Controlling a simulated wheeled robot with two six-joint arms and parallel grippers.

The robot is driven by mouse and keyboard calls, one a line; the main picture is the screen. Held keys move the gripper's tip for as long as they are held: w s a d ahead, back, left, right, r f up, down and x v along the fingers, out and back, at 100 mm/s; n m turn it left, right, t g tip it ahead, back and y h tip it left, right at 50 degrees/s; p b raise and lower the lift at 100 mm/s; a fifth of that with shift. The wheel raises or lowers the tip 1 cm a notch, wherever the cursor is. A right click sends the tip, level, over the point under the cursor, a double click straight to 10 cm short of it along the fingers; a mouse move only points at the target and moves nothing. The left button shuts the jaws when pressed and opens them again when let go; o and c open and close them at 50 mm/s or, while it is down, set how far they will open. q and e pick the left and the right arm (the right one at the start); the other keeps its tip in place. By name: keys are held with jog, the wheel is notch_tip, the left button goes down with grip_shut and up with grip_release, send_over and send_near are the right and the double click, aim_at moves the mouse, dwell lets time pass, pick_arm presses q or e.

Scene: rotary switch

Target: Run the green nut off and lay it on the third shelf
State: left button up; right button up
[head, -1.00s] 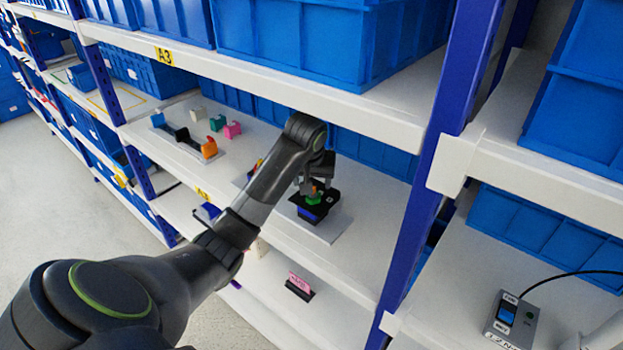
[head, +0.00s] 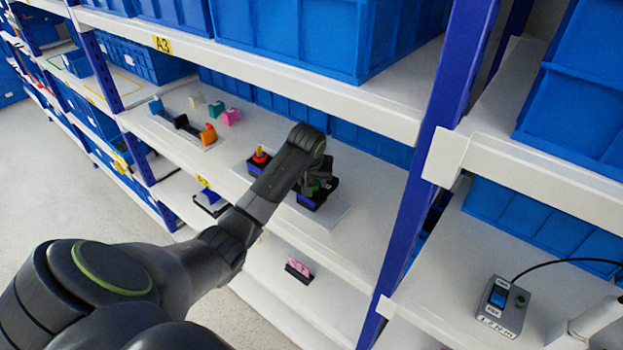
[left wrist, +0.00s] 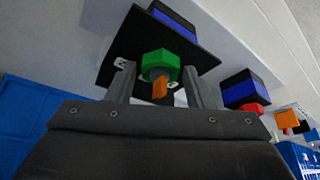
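The green nut (left wrist: 160,65) sits on an upright orange stem (left wrist: 160,90) over a black plate in the left wrist view. In the head view the nut (head: 317,187) is partly hidden by my gripper, above a black and blue block (head: 312,200) on a shelf. My left gripper (left wrist: 159,78) is open, with one finger on each side of the nut and stem. Gaps show between fingers and nut, and I see no clear contact. The gripper also shows over the block in the head view (head: 318,178). My right gripper is out of view.
A pink piece (head: 298,266) stands on the shelf below. A blue upright (head: 415,200) rises at right. A switch box (head: 503,306) stands beyond it.

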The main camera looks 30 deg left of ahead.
pick_arm(q)
jog(key=c, duration=0.7)
jog(key=n, duration=0.3)
jog(key=shift+w+d+g+y, duration=0.1)
jog(key=shift+d+g+y, duration=0.05)
jog(key=shift+g+y, duration=0.2)
jog(key=n+g+y, duration=0.1)
jog(key=n, duration=0.2)
jog(key=shift+w+d+r+n, duration=0.1)
jog(key=shift+n, duration=0.3)
jog(key=n+g, duration=0.1)
jog(key=n, duration=0.2)
jog(key=shift+w+y, duration=0.1)
jog(key=shift+y, duration=0.25)
jog(key=shift+n+g, duration=0.45)
jog(key=shift+n, duration=0.65)
